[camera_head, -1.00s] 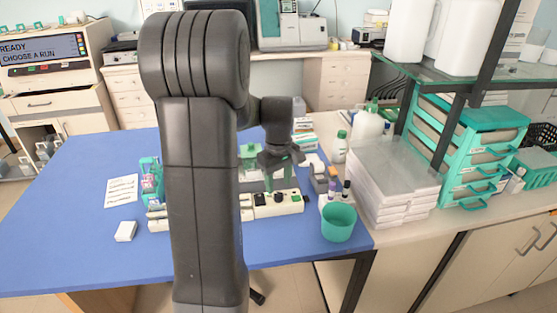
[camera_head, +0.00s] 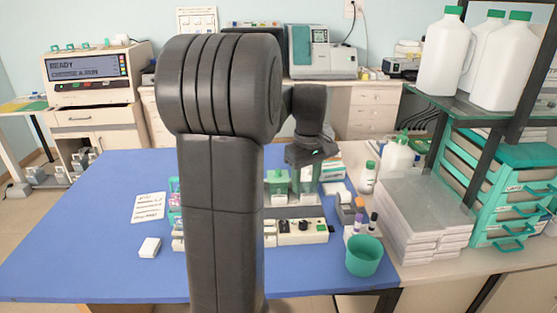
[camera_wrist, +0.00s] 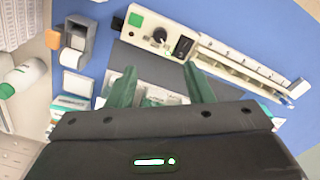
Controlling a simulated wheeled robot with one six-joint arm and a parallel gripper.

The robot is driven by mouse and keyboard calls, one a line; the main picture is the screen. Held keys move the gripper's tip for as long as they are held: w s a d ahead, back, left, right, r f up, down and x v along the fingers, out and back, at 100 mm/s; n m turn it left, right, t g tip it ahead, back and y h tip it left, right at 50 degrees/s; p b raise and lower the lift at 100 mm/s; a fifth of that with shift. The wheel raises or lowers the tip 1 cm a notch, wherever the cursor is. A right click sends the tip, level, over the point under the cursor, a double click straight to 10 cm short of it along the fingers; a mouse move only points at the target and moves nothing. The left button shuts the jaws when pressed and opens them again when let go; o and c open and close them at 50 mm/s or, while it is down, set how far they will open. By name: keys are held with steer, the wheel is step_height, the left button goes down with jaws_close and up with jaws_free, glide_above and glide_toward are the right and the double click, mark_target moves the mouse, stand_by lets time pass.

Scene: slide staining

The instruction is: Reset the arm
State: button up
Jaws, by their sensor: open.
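My gripper (camera_head: 311,165) hangs above the far middle of the blue table (camera_head: 90,250), over the bench's staining gear. In the wrist view, its two green fingers (camera_wrist: 160,78) stand wide apart, with nothing held between them. Below and beyond them lies the white control strip (camera_wrist: 160,35) with a black knob and switch; it also shows in the head view (camera_head: 303,232). My upright arm link hides the middle of the table in the head view.
A teal cup (camera_head: 364,257) stands at the table's right front edge. Stacked clear-topped trays (camera_head: 425,215) and a shelf (camera_head: 495,98) with white jugs stand on the right. A white block (camera_head: 150,247) and a written sheet (camera_head: 148,207) lie left; the table's front left is clear.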

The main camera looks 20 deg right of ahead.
mark_target(303, 223)
step_height(303, 223, down, 14)
stand_by(0.6)
steer(key=shift+r, duration=0.1)
